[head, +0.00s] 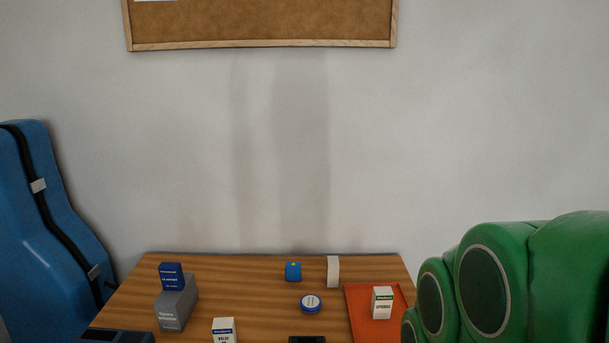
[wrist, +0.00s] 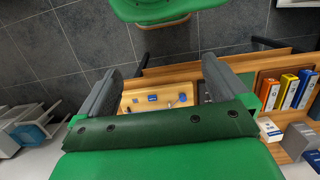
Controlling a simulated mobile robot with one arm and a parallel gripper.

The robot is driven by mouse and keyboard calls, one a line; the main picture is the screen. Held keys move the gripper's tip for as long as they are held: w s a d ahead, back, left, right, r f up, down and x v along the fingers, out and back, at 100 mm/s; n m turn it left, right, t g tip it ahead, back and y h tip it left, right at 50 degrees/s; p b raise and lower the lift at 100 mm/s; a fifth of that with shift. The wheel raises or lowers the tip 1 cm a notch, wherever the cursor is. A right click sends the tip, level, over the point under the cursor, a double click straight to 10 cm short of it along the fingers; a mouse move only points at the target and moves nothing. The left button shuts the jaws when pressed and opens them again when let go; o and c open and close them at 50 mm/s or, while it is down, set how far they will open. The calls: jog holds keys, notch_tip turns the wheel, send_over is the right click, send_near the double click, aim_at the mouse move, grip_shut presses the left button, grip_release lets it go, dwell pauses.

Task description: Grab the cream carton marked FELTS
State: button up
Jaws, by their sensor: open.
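No carton's lettering reads clearly as FELTS. A white or cream carton with a blue top band (head: 224,331) stands at the table's front, cut by the lower picture edge; its lettering is too small to read surely. A similar carton with a green band (head: 382,303) stands upright on the orange tray (head: 359,312). A narrow whitish block (head: 333,271) stands at the back, no lettering visible. My gripper (wrist: 161,68) is open and empty in the wrist view, its grey fingers wide apart. It is not seen in the head view, and is apart from all cartons.
A blue instrument case (head: 45,230) stands left. My green arm covers the right.

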jog(key=c, duration=0.5)
jog(key=t, duration=1.6)
send_near(333, 259)
jog(key=x, duration=0.3)
jog(key=shift+w+d+f, duration=0.2)
jog(key=shift+w, duration=0.15)
jog(key=shift+a+f+x, duration=0.1)
jog(key=shift+x, duration=1.85)
jog(key=shift+a+f+x, duration=0.1)
jog(key=shift+f+x, duration=0.05)
jog(key=shift+x, duration=1.75)
